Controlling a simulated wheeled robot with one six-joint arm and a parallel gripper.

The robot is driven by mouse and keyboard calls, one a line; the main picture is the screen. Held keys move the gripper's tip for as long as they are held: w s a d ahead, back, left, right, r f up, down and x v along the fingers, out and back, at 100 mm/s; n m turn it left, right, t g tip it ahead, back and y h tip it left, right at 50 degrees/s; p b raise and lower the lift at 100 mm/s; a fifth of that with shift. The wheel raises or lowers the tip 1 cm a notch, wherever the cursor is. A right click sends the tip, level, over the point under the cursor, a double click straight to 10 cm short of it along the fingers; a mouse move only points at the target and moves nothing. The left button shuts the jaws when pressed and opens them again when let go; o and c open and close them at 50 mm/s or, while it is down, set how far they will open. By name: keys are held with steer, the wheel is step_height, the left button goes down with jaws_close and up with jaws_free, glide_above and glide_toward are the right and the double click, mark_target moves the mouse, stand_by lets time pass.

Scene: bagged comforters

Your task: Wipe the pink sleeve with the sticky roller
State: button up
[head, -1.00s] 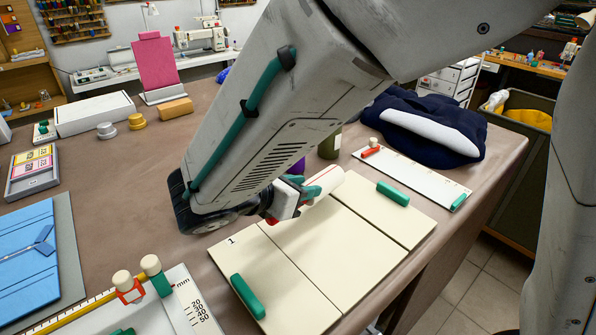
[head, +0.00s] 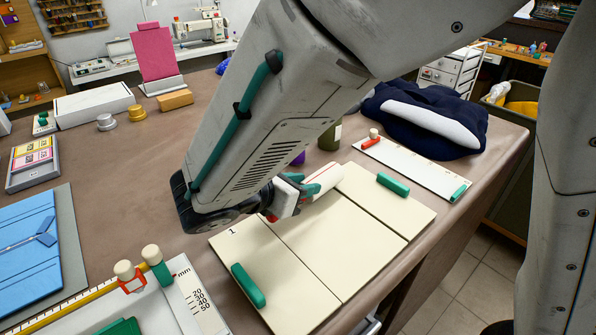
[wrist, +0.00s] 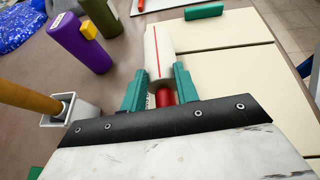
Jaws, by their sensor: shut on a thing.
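The sticky roller (head: 325,179) is a white cylinder with a red handle. It also shows in the wrist view (wrist: 158,48), with a red line along it. My gripper (head: 300,193) has its teal fingers shut on the red handle (wrist: 163,97). The roller points away from my wrist, over the far left edge of the cream panelled board; I cannot tell whether it touches the board. A pink upright piece (head: 153,53), likely the pink sleeve, stands on a pale base at the back left, well away from my gripper.
The cream board (head: 290,265) carries green grips. A purple bottle (wrist: 80,43) and an olive bottle (head: 330,137) stand close beyond the roller. A navy bundle (head: 425,115) lies at the back right. A blue folded item (head: 30,245) lies left. Brown table is clear at centre left.

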steer(key=shift+f, duration=0.45)
steer(key=o, duration=1.8)
steer(key=shift+c, duration=0.2)
steer(key=shift+s+a+r, duration=0.75)
steer(key=shift+a+r, duration=0.15)
steer(key=shift+r, duration=0.15)
steer(key=shift+s+a+r, duration=0.7)
steer(key=shift+a+r, duration=0.2)
steer(key=shift+r, duration=0.1)
